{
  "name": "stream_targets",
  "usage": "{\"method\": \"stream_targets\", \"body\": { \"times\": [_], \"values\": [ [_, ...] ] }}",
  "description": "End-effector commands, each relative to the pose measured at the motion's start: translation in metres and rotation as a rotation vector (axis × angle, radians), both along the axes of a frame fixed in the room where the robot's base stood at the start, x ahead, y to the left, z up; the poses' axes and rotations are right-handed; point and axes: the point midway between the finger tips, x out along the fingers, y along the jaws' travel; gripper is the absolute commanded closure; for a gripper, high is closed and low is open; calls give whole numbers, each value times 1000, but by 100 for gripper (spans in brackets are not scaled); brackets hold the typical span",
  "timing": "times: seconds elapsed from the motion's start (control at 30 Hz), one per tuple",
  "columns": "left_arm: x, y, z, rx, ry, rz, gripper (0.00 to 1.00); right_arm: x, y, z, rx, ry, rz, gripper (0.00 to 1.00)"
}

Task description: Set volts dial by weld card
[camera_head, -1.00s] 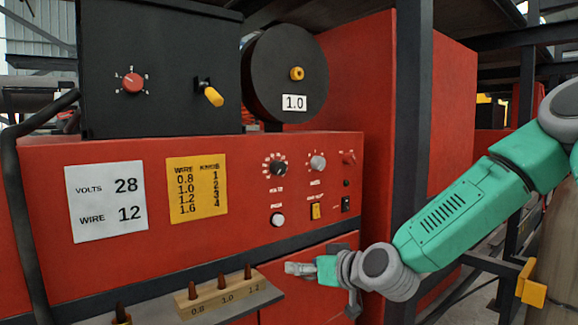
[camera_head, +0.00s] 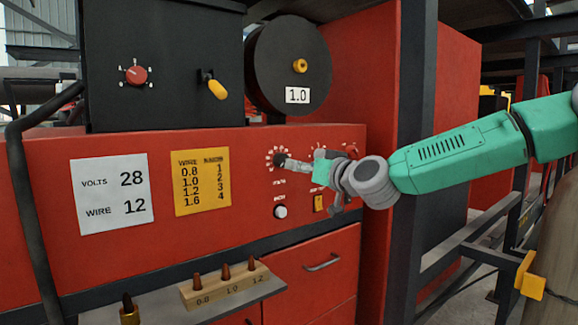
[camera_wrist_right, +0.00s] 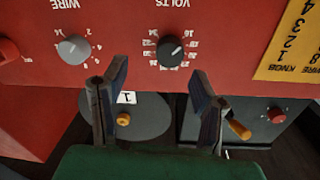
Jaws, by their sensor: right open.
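The white weld card (camera_head: 112,194) on the red machine front reads VOLTS 28 and WIRE 12. The black volts dial (camera_wrist_right: 170,51) shows upside down in the right wrist view, ringed by white numbers. In the head view the volts dial (camera_head: 277,157) is partly covered by my gripper. My right gripper (camera_head: 288,164) is just in front of the panel there. In the wrist view my right gripper (camera_wrist_right: 159,70) is open and empty, its fingers spread either side of the dial's line but short of it. My left gripper is not in view.
A grey wire knob (camera_wrist_right: 73,48) sits beside the volts dial. A yellow wire/knob card (camera_head: 201,182) is left of the dials. Below are a white button (camera_head: 281,212), a yellow switch (camera_head: 319,203) and a shelf with a wooden block (camera_head: 224,287). A dark post (camera_head: 412,120) stands right.

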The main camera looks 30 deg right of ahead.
Motion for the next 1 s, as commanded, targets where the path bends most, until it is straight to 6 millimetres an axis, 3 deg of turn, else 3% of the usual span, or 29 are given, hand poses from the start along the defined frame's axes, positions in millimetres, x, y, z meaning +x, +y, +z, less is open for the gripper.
{"method": "stream_targets", "body": {
  "times": [0.2,0.4,0.8,0.83,0.97,1.0],
  "values": [
    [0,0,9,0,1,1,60,38,5,1,-3,3,2,46],
    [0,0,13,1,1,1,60,59,-2,-1,2,1,0,46],
    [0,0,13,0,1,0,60,66,-2,-1,3,0,1,46],
    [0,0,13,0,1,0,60,66,-1,-1,3,0,1,48],
    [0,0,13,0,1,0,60,66,2,0,-1,0,0,94],
    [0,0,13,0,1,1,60,66,2,0,-1,-1,-1,95]
  ]
}}
